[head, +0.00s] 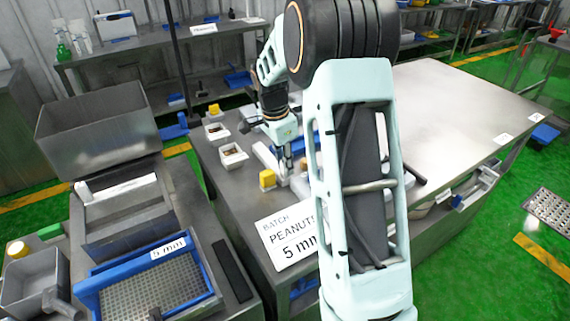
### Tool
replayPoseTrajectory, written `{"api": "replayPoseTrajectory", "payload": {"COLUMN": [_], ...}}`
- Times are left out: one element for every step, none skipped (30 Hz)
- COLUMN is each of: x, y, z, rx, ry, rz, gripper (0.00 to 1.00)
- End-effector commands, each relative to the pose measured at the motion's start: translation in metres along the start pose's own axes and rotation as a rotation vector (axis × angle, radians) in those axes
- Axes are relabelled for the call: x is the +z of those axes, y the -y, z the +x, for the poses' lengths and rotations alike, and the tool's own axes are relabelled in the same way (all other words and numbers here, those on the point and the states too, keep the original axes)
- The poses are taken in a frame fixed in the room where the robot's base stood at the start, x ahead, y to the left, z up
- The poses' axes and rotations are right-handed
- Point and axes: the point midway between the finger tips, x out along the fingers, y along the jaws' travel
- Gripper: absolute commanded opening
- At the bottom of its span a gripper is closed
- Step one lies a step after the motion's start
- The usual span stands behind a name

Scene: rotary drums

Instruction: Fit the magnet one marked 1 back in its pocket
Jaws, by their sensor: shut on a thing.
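My gripper (284,172) is low over the left part of the steel table (455,95), pointing down, between a yellow block (268,180) and my large arm link. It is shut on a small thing. The thing is too small and too covered to make out, and I cannot read a mark 1 on it. A pale bar-shaped part (265,155) lies just left of the gripper. No magnet pocket can be told apart here. My arm link hides much of the table to the right of the gripper.
Two small white trays (233,155) (217,132) and another yellow block (214,108) stand along the table's left side. A batch sign (287,235) is at the front. A blue-framed sieve (155,285) stands on the bench at left.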

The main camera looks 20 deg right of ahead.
Motion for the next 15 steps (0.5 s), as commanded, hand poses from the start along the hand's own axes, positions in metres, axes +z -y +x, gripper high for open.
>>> {"api": "replayPoseTrajectory", "payload": {"x": [0.0002, 0.0004, 0.0005, 0.0005, 0.0005, 0.0005, 0.0005, 0.0005, 0.0005, 0.0005, 0.0005, 0.0005, 0.0005, 0.0004, 0.0003], "y": [0.0005, 0.0005, -0.0001, -0.0001, -0.0002, -0.0002, -0.0002, -0.0002, -0.0002, -0.0003, -0.0002, -0.0002, -0.0002, -0.0003, -0.0002], "z": [0.0022, 0.0032, 0.0028, 0.0025, 0.0025, 0.0025, 0.0025, 0.0025, 0.0024, 0.0024, 0.0024, 0.0024, 0.0024, 0.0023, 0.0018], "rx": [-0.002, -0.002, 0.0, 0.0, 0.0, 0.001, 0.001, 0.001, 0.001, 0.001, 0.001, 0.001, 0.001, 0.001, 0.0], "ry": [-0.001, -0.001, 0.0, 0.0, 0.0, 0.0, 0.0, 0.0, 0.0, 0.0, 0.0, 0.0, 0.0, 0.0, 0.0], "rz": [0.0, 0.0, 0.0, 0.0, 0.0, 0.0, 0.0, 0.0, 0.0, 0.0, 0.0, 0.0, 0.0, 0.0, 0.0], "gripper": [0.0, 0.0, 0.21, 0.25, 0.28, 0.32, 0.36, 0.36, 0.36, 0.36, 0.36, 0.36, 0.36, 0.36, 0.36]}}
